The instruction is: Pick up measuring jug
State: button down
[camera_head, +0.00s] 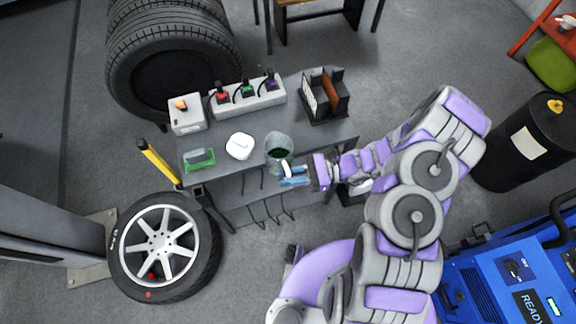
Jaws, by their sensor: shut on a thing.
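The measuring jug (279,146) is a clear, greyish vessel with something dark green inside. It is at the front edge of the grey bench (228,187), seen from above. Its pale handle is on the side toward my arm. My gripper (287,174) comes from the right with its blue fingers at the jug's handle, and it is shut on the jug there. The fingers hide part of the handle. I cannot tell whether the jug's base still touches the bench top.
A wheel (160,246) is at lower left, a black drum (524,142) at right.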

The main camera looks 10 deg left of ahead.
jog(key=shift+s+d+r, duration=0.1)
jog(key=shift+s+d, duration=0.1)
jog(key=shift+s, duration=0.3)
jog(key=shift+s+d, duration=0.2)
jog(key=shift+s, duration=0.3)
dwell(0.3)
